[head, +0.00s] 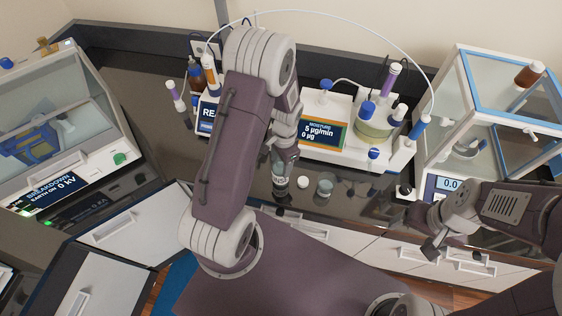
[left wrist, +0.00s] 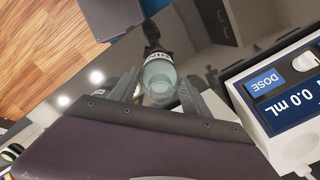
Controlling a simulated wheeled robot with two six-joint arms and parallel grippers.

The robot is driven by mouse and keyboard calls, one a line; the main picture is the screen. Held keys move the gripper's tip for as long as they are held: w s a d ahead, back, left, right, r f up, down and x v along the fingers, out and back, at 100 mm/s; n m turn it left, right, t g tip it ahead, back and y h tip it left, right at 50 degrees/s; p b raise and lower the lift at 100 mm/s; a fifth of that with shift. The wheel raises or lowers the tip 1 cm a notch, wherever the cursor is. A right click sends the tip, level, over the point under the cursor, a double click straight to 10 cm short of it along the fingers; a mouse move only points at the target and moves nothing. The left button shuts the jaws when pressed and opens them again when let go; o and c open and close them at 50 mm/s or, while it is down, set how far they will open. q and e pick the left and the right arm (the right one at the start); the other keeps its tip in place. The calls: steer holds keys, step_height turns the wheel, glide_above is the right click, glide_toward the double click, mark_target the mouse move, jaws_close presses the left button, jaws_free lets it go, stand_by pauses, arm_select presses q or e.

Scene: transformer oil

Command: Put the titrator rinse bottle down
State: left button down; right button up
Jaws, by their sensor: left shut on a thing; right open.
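My right gripper (head: 430,238) is open and empty, low at the right by the counter's front edge.
A white cap (head: 303,183) and a small grey jar (head: 325,187) stand close right of the bottle. The moisture titrator (head: 323,131) with its flask (head: 376,125) is behind. A glass-walled balance (head: 497,110) stands right, a breakdown tester (head: 60,140) left. Dark counter (head: 130,85) is bare at the back left.

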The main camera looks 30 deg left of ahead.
arm_select(q)
steer(key=shift+s+d, duration=0.1)
steer(key=shift+f, duration=0.1)
steer(key=c, duration=0.5)
jaws_free()
